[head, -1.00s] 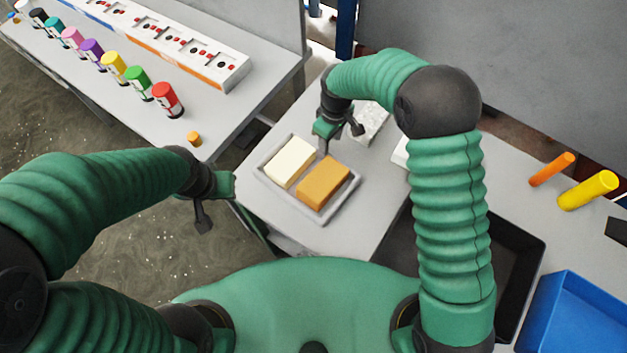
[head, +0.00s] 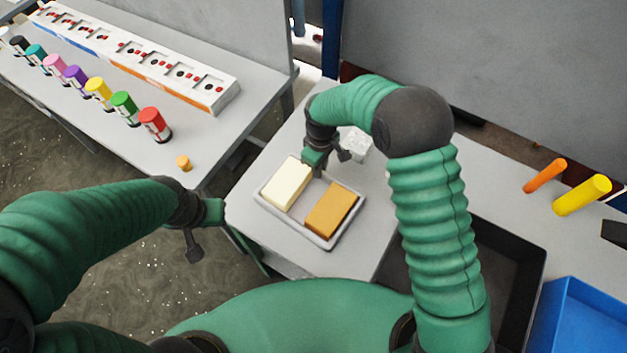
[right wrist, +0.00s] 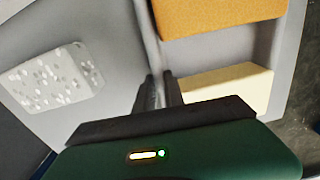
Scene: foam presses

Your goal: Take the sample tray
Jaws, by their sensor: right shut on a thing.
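The sample tray (head: 318,240) is a shallow light-grey tray on the grey table. It holds a cream block (head: 287,183) at left and an orange-brown block (head: 331,209) at right. My right gripper (head: 318,172) is at the tray's far edge, by the gap between the blocks. In the right wrist view its fingers (right wrist: 158,90) are close together on the tray's wall (right wrist: 152,45), with the orange block (right wrist: 215,14) and cream block (right wrist: 230,88) beyond. My left gripper (head: 205,235) hangs over the floor left of the table, its finger opening unclear.
A white speckled block (head: 355,143) lies behind the right gripper. A left bench (head: 215,125) carries several coloured bottles and a long white box (head: 140,55). At right are a black bin (head: 505,255), a blue bin (head: 580,315), an orange cylinder (head: 545,176) and a yellow cylinder (head: 582,195).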

